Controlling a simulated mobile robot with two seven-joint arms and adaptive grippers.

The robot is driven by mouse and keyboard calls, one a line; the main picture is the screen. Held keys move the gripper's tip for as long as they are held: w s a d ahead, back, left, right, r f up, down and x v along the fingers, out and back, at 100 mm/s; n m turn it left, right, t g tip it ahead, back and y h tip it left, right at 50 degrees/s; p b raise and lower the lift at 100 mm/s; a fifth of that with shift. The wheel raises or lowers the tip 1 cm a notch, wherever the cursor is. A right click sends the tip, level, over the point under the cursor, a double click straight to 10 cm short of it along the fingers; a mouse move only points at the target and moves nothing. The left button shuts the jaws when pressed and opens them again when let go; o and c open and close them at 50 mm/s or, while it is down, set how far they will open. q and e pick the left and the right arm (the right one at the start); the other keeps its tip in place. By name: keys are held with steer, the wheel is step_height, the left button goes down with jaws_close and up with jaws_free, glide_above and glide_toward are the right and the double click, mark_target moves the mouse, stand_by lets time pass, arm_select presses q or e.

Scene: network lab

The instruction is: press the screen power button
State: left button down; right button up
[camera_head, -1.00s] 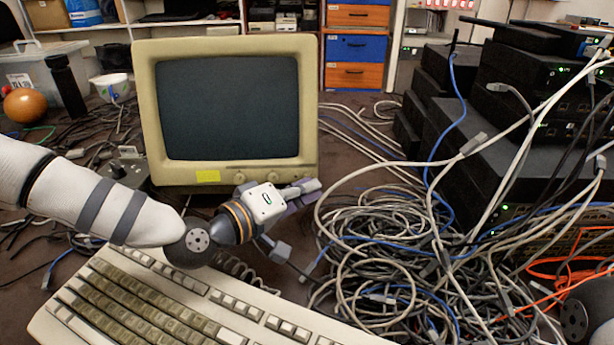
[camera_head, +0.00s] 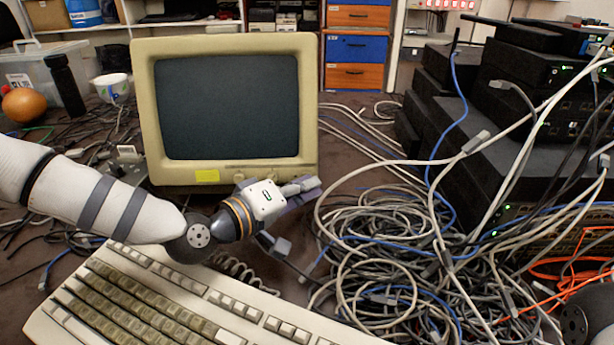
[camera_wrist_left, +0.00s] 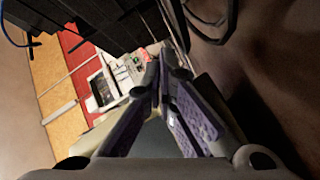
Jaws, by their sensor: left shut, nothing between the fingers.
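Small round knobs show along the lower right bezel; the power button is hard to tell apart, partly behind my gripper. My left gripper (camera_head: 306,186) is in front of the lower right corner of the screen, its fingers shut and empty, pointing right. Whether it touches the bezel I cannot tell. The left wrist view shows the purple-padded fingers (camera_wrist_left: 168,105) close up. My right gripper is not in view; only a bit of my right arm shows at the lower right.
A beige keyboard (camera_head: 180,300) lies in front of the screen. A large tangle of cables (camera_head: 400,255) fills the table to the right of my gripper. Stacked black network boxes (camera_head: 500,130) stand at the right. A white bowl (camera_head: 113,87) and orange ball (camera_head: 24,105) are at the left.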

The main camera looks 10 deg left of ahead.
arm_select(q)
steer(key=shift+w, duration=0.1)
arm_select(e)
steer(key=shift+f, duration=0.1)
arm_select(q)
steer(key=shift+s+d+r+p, duration=0.1)
steer(key=shift+s+r+p, duration=0.2)
steer(key=shift+s, duration=0.25)
steer(key=shift+f, duration=0.15)
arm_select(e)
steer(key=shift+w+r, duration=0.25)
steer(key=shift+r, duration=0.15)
arm_select(q)
steer(key=s+p, duration=0.1)
steer(key=s+d+r, duration=0.1)
steer(key=s, duration=0.1)
steer(key=s+r+p, duration=0.1)
steer(key=s, duration=0.1)
steer(key=shift+d+p, duration=0.25)
steer(key=shift+p, duration=0.1)
steer(key=shift+s, duration=0.25)
steer(key=shift+f, duration=0.15)
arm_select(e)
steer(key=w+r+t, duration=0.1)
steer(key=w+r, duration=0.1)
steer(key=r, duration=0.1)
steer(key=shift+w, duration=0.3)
